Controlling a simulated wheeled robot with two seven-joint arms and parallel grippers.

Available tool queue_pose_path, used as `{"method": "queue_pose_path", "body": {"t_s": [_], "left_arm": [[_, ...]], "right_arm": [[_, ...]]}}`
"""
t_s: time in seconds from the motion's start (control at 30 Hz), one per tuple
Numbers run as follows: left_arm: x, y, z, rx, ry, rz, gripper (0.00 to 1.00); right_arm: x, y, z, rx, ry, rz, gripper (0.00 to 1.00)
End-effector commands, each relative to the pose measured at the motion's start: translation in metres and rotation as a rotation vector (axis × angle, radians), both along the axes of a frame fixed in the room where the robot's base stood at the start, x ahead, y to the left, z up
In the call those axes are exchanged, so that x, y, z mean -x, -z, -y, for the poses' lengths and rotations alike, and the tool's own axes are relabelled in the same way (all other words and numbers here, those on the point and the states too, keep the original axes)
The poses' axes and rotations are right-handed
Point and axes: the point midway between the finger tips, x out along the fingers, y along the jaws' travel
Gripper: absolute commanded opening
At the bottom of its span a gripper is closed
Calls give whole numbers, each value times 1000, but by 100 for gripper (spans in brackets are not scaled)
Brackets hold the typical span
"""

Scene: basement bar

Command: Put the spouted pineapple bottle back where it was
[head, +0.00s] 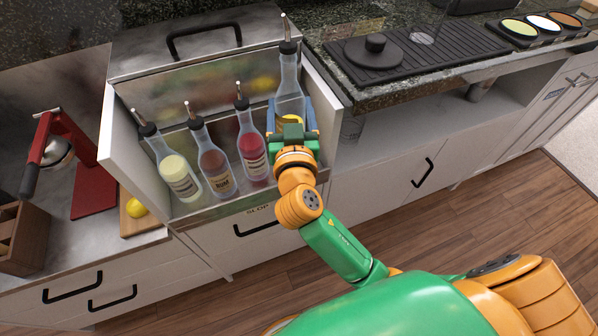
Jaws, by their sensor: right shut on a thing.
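A tall clear bottle (289,82) with a black cap and metal pour spout stands roughly upright at the right end of the open bottle well (178,222). My right gripper (291,125) is shut around its lower part, and a bit of yellow shows there. The gripper hides its label and base, so I cannot tell whether it touches the well floor. To its left are three spouted bottles: pale yellow (177,172), brown (214,165) and red (251,150). My left gripper is out of view.
A granite counter (400,92) with a black drip mat (440,45) lies right of the well. A red juicer (88,180), a lemon (136,208) and a wooden box (24,240) stand at the left. The well's side walls bound the bottles closely.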

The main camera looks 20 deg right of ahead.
Motion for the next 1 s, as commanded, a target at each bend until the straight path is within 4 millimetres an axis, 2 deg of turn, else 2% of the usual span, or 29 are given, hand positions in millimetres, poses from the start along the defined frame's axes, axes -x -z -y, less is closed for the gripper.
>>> {"method": "queue_pose_path", "body": {"t_s": [0.03, 0.1, 0.4, 0.5, 0.83, 0.87, 0.93, 1.0], "left_arm": [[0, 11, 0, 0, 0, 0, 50], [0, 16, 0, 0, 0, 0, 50], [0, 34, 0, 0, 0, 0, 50], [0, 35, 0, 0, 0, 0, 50], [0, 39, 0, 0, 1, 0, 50], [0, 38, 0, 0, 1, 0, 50], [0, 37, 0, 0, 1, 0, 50], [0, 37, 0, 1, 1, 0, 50]], "right_arm": [[-3, 14, 0, 3, -3, -1, 0], [-4, 33, 0, 6, -6, -5, 0], [-3, 92, 0, 6, -5, -4, 0], [-3, 100, 0, 3, -5, -2, 0], [-3, 103, 0, 1, -5, -1, 0], [-3, 102, 0, 0, -5, -3, 79], [-3, 102, 0, 1, -5, -3, 98], [-3, 102, 0, 1, -5, -3, 100]]}}
